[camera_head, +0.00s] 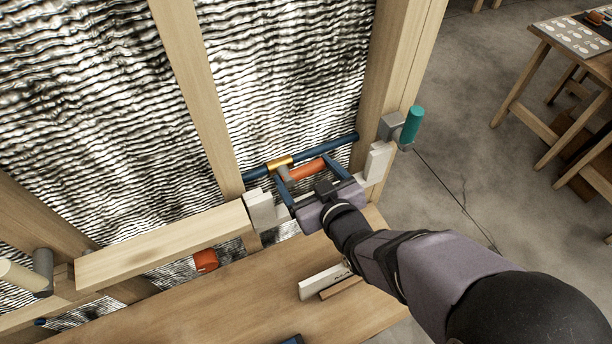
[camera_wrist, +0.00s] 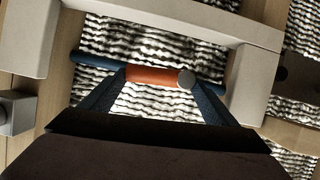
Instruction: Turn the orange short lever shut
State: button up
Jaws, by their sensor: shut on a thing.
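The orange short lever (camera_head: 307,170) lies roughly along a blue pipe (camera_head: 342,143) that runs across the wall opening. It joins a grey stem just below a brass valve body (camera_head: 281,162). In the wrist view the lever (camera_wrist: 150,75) is a short orange bar with a round grey end (camera_wrist: 186,79) at its right. My gripper (camera_head: 308,178) reaches in from below. Its two dark blue fingers stand at the two ends of the lever, closed on it lengthwise; they also show in the wrist view (camera_wrist: 158,82). The fingertips' exact contact is partly hidden.
Pale blocks (camera_head: 262,208) and (camera_head: 379,162) flank my gripper closely. A teal handle (camera_head: 412,124) on a grey mount sticks out to the right. Wooden studs (camera_head: 199,90) frame the wall. A wooden bench (camera_head: 215,310) lies below, with a white strip (camera_head: 322,282) on it.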

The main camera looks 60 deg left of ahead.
jog(key=b, duration=0.1)
jog(key=n+t+b, duration=0.1)
jog(key=b, duration=0.1)
jog(key=shift+s+r+n+t, duration=0.2)
jog(key=shift+r+n+t, duration=0.05)
jog(key=shift+n+t, duration=0.05)
jog(key=shift+s+r+n+t+b, duration=0.25)
jog(key=shift+r+n+t+b, duration=0.25)
jog(key=shift+n+b, duration=0.25)
jog(key=o, duration=1.4)
jog(key=shift+s+d, duration=0.1)
jog(key=shift+d, duration=0.1)
jog(key=shift+p+v, duration=1.15)
jog(key=shift+v, duration=2.7)
jog(key=shift+w, duration=0.25)
